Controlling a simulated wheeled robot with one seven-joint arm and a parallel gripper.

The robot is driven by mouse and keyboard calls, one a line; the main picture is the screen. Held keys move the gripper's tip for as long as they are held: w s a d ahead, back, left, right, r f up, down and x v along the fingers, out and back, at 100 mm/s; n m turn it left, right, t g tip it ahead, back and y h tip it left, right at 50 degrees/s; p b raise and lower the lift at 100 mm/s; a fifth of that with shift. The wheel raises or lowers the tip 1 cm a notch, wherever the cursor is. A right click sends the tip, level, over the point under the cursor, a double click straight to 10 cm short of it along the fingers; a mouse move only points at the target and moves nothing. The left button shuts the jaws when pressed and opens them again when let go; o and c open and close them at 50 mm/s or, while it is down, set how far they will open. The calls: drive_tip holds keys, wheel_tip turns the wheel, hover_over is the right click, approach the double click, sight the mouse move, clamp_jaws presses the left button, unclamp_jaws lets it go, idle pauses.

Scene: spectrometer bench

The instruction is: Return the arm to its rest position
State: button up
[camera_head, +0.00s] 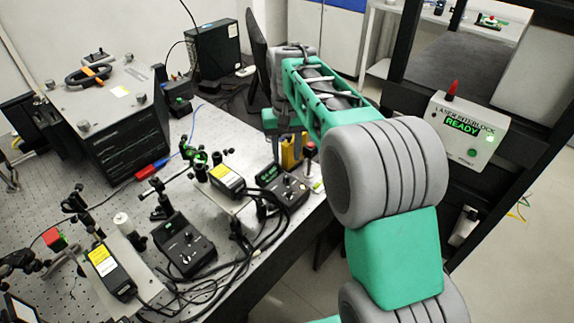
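My arm, in green and grey, reaches up from the bottom right of the head view and bends down at its far end over the right edge of the optical table (215,118). My gripper (283,124) is at that end, partly hidden by the arm's own links. It points down above a yellow object (291,152) near the table edge. I cannot tell whether it touches that object, or whether the fingers are open or shut.
A lidded black box (118,125), controllers (185,245) (287,188) and loose cables crowd the table. A monitor (257,58) stands behind the arm. To the right, a white laser interlock box (462,128) reads READY on a dark frame. Floor (490,270) is clear at lower right.

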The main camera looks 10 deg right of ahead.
drive_tip(key=shift+r, duration=0.25)
drive_tip(key=shift+s+r, duration=0.2)
drive_tip(key=shift+s, duration=0.15)
drive_tip(key=s+f+t, duration=0.1)
drive_tip(key=s+t, duration=0.1)
drive_tip(key=s, duration=0.8)
drive_tip(key=s+f+n+t, duration=0.1)
drive_tip(key=s, duration=0.9)
drive_tip(key=shift+d+f+t, duration=0.25)
drive_tip(key=shift+d+t, duration=0.1)
drive_tip(key=shift+t, duration=0.05)
drive_tip(key=shift+c, duration=0.3)
